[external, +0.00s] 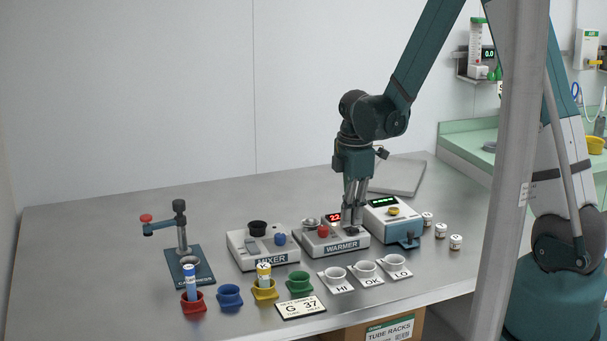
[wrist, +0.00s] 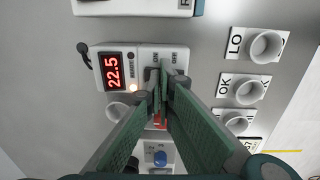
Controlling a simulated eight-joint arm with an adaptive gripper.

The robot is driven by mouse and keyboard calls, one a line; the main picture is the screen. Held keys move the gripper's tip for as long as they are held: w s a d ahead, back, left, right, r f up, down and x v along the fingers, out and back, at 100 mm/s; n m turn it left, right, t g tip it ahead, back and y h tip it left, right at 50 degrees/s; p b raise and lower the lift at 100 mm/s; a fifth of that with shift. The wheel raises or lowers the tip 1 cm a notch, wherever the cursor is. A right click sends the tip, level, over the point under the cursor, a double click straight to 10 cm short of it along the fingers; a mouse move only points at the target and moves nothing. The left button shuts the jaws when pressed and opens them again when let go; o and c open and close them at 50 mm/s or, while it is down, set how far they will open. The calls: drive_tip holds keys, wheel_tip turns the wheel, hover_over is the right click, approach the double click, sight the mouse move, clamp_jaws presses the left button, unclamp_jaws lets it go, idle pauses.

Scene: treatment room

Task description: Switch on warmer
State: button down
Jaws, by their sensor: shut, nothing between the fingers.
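The warmer (external: 343,246) is a light grey box labelled WARMER on the steel bench. Its red display reads 22.5 in the wrist view (wrist: 113,72), and a small pale-orange light (wrist: 133,87) glows beside it. A red part (external: 323,231) is on its top. My gripper (external: 352,228) is shut and empty, pointing down over the right part of the warmer. In the wrist view the fingertips (wrist: 162,76) are over a dark switch area beside small printed labels. The fingers hide most of the switch, so its position and any contact cannot be told.
The mixer (external: 264,250) stands close left of the warmer, and a white-and-blue device (external: 393,220) close right. In front are the HI cup (external: 336,275), OK cup (external: 366,269), LO cup (external: 395,262) and several coloured holders, including a green one (external: 299,284).

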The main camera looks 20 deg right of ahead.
drive_tip(key=shift+s, duration=0.2)
drive_tip(key=shift+r, duration=0.15)
wheel_tip(320, 180, up, 14)
drive_tip(key=w+p, duration=0.2)
idle(0.8)
idle(0.4)
drive_tip(key=shift+s, duration=0.1)
drive_tip(key=s+d+r+m+t+b, duration=0.25)
drive_tip(key=s+d+r+m, duration=0.25)
drive_tip(key=s+r+m, duration=0.45)
drive_tip(key=s+d+r+m+t+b, duration=0.1)
drive_tip(key=s+m, duration=0.3)
drive_tip(key=s, duration=0.4)
drive_tip(key=s+d+r+m+t+b, duration=0.1)
drive_tip(key=s+d+m+t, duration=0.2)
drive_tip(key=s, duration=0.5)
drive_tip(key=shift+s+d+m, duration=0.3)
drive_tip(key=shift+d+m, duration=0.05)
drive_tip(key=shift+m, duration=0.4)
